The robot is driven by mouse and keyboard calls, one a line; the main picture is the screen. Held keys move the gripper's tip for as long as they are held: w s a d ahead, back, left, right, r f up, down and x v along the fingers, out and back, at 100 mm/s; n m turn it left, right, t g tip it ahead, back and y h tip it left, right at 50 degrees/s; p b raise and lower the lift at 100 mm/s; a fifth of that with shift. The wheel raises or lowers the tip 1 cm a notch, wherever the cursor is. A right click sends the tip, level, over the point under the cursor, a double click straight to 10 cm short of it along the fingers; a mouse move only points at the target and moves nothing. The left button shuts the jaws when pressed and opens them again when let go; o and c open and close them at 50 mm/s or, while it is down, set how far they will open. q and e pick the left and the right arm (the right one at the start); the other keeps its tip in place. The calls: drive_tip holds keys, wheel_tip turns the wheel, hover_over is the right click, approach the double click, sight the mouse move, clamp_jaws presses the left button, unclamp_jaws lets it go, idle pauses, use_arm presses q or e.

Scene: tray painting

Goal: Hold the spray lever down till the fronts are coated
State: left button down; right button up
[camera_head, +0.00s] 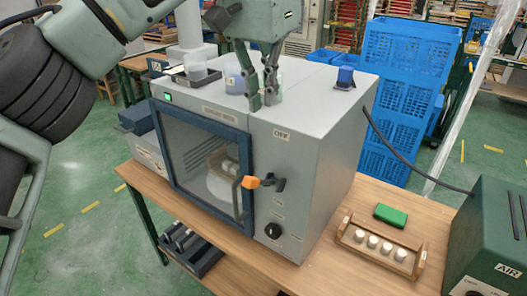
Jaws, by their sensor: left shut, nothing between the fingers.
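A grey spray cabinet (318,140) stands on the wooden table, its blue-framed glass door (202,155) shut. A lever with an orange knob (250,182) sticks out on the cabinet's front, right of the door. Through the glass, a wooden tray (213,160) with pale pieces shows dimly on a round white stand (222,188); whether their fronts are coated is too small to tell. My left gripper (263,104) points down by the cabinet's top front edge, above the lever and apart from it. It is shut and empty. My right gripper is not in view.
Containers (195,66) stand on the cabinet top, beside a blue knob (345,78). A wooden rack (348,238) with several white pieces and a green block (391,214) lie right of the cabinet. A green AIR unit (488,235) stands far right; its hose runs to the cabinet.

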use_arm(q)
drive_tip(key=p, duration=0.2)
hover_over(264, 182)
drive_tip(key=f, duration=1.2)
drive_tip(key=shift+w+d, duration=0.2)
drive_tip(key=shift+w, duration=0.2)
drive_tip(key=shift+s+a+f, duration=0.25)
drive_tip(key=shift+s+f, duration=0.1)
drive_tip(key=shift+f, duration=0.05)
drive_tip(key=shift+s+f, duration=0.1)
drive_tip(key=shift+f, duration=0.1)
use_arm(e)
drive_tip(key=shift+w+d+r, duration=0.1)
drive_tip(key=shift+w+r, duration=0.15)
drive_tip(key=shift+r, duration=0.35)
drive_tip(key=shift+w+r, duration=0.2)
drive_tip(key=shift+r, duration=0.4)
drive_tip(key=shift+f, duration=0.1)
